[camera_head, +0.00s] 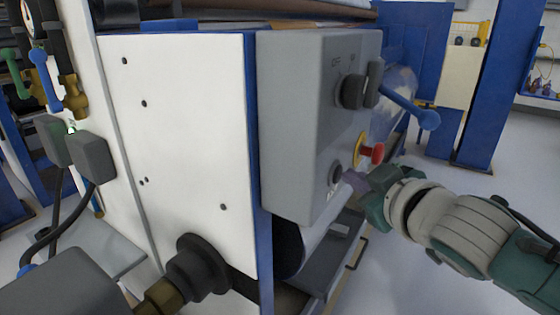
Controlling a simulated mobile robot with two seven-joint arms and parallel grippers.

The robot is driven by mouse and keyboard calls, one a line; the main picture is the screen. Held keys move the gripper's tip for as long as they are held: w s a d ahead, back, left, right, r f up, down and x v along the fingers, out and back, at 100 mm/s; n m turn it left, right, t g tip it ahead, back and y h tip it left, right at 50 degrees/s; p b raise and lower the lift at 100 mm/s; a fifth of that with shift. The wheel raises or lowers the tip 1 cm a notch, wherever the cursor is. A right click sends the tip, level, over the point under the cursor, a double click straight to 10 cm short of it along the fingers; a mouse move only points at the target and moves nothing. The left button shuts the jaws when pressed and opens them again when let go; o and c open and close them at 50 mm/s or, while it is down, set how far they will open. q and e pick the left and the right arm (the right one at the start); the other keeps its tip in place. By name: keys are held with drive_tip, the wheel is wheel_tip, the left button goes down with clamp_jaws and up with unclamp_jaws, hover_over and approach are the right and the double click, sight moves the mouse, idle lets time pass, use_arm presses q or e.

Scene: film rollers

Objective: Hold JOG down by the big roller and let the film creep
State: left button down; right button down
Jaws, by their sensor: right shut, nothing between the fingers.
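The grey control box (313,125) is fixed to the end of the machine. Low on its face is a dark round button (335,173) with a small label under it that I cannot read clearly; it appears to be JOG. My right gripper (352,180) comes in from the right, shut and empty, with its fingertips at or just beside the button. I cannot tell whether they press it. A pale roller surface (322,240) shows partly below the box. A clear, shiny film-like surface (402,78) shows behind the box. My left gripper is not in view.
A red mushroom button on a yellow collar (374,154) sits just above my gripper. A white side panel (185,130) fills the left. Open floor lies to the right.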

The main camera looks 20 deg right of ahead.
idle(0.4)
drive_tip(key=shift+s, duration=0.1)
drive_tip(key=shift+s+d+p, duration=0.4)
drive_tip(key=shift+s+d, duration=0.15)
drive_tip(key=s+d+p, duration=0.1)
drive_tip(key=s, duration=0.1)
drive_tip(key=s+d, duration=0.2)
drive_tip(key=shift+d+p, duration=0.1)
drive_tip(key=shift+p, duration=0.3)
drive_tip(key=shift+w, duration=0.1)
